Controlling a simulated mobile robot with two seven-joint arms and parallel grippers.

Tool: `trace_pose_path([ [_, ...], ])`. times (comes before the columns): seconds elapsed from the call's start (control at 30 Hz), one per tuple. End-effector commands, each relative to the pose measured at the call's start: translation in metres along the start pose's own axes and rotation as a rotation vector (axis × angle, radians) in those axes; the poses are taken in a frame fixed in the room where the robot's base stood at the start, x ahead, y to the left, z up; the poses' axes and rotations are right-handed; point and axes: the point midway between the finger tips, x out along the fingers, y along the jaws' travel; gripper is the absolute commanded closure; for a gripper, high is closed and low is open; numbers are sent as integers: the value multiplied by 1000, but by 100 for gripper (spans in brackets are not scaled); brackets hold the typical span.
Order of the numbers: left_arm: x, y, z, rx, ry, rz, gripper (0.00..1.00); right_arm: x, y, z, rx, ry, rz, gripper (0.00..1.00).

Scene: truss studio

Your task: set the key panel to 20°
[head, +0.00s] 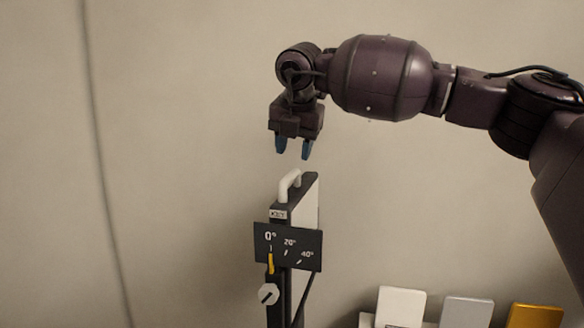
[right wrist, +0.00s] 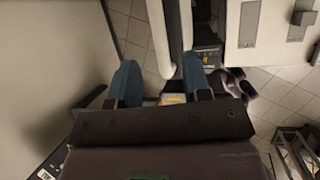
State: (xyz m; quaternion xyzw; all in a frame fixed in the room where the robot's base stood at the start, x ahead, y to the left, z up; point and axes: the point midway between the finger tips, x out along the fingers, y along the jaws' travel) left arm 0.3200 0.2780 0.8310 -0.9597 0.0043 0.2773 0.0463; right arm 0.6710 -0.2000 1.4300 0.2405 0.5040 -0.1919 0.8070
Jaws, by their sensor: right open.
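The key panel (head: 307,205) stands upright and narrow, with a dark frame and a pale face turned to the right. A white handle (head: 289,184) rises from its top. A dark scale plate (head: 304,246) on it reads 0°, 20° and 40°, and the yellow pointer (head: 271,263) stands at the 0° mark. A pale knob (head: 268,294) sits below the plate. My right gripper (head: 293,152) is open, pointing down just above the handle and apart from it. In the right wrist view its blue fingers (right wrist: 160,74) have nothing clearly gripped between them. My left gripper is not in view.
White, grey and yellow boxes or panels (head: 400,306) stand at the lower right. A dark cable hangs beside the panel's post. The plain wall behind is clear, with free room left of the panel. The right wrist view shows a tiled floor (right wrist: 285,85).

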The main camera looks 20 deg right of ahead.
Motion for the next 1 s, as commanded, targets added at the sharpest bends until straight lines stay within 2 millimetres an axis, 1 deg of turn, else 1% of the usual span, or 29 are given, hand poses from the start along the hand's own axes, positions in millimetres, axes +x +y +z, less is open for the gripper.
trace_pose_path([
  [0.03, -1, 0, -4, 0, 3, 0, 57, 9, 0, 0, 0, 2, -2, 56],
  [0.2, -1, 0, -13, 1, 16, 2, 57, 35, 0, 0, 0, 2, -1, 56],
  [0.4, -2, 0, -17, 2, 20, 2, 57, 54, 0, 0, 0, 1, 0, 56],
  [0.57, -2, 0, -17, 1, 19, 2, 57, 60, 0, 0, 0, 1, 1, 56],
  [0.8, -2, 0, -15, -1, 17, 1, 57, 60, 0, 0, 0, 1, 1, 56],
  [0.97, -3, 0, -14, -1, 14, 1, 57, 60, 0, 0, 0, 1, 1, 80],
  [1.0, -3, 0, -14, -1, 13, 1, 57, 60, 0, 0, 0, 1, 1, 86],
])
